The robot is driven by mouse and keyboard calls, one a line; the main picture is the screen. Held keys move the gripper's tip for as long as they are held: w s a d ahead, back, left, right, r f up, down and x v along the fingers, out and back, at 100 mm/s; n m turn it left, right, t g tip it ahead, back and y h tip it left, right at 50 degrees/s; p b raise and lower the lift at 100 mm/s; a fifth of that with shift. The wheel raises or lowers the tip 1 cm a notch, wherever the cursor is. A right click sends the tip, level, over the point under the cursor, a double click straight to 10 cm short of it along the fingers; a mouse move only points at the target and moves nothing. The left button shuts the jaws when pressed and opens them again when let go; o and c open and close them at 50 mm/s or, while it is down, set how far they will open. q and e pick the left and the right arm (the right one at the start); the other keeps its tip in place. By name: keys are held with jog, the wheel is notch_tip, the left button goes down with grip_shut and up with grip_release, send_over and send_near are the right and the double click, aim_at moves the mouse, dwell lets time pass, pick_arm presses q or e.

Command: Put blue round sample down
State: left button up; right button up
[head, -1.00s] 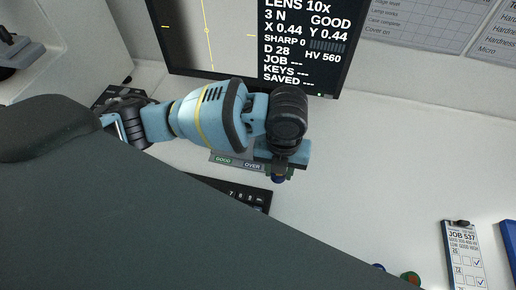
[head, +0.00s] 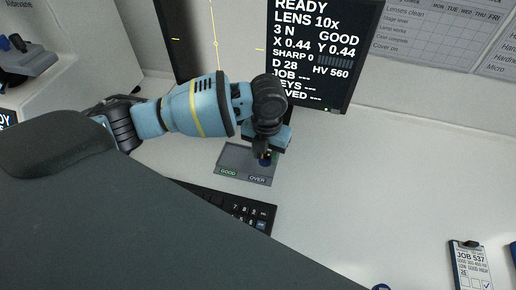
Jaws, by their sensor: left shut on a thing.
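My left gripper (head: 263,152) reaches in from the left and points down, shut on the small blue round sample (head: 265,161). The fingers hide part of the sample. It is at the right part of a grey tray (head: 234,160), on the side labelled OVER; the left side is labelled GOOD and looks empty. I cannot tell whether the sample touches the tray floor. My right gripper is not in view.
A black keypad (head: 246,212) lies in front of the tray, partly hidden by my body. A monitor (head: 322,60) stands behind. A job clipboard (head: 471,266) lies at right. A blue round thing (head: 381,287) shows at the bottom edge. The bench right of the tray is clear.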

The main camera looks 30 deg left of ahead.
pick_arm(q)
jog(key=shift+w+a+f, duration=0.1)
jog(key=shift+w+a, duration=0.6)
jog(key=shift+a, duration=0.25)
jog(key=shift+w+a+f, duration=0.1)
jog(key=shift+w+a, duration=0.55)
jog(key=shift+a, duration=0.25)
notch_tip(320, 180, down, 4)
jog(key=shift+w+a+r, duration=0.1)
jog(key=shift+r, duration=0.15)
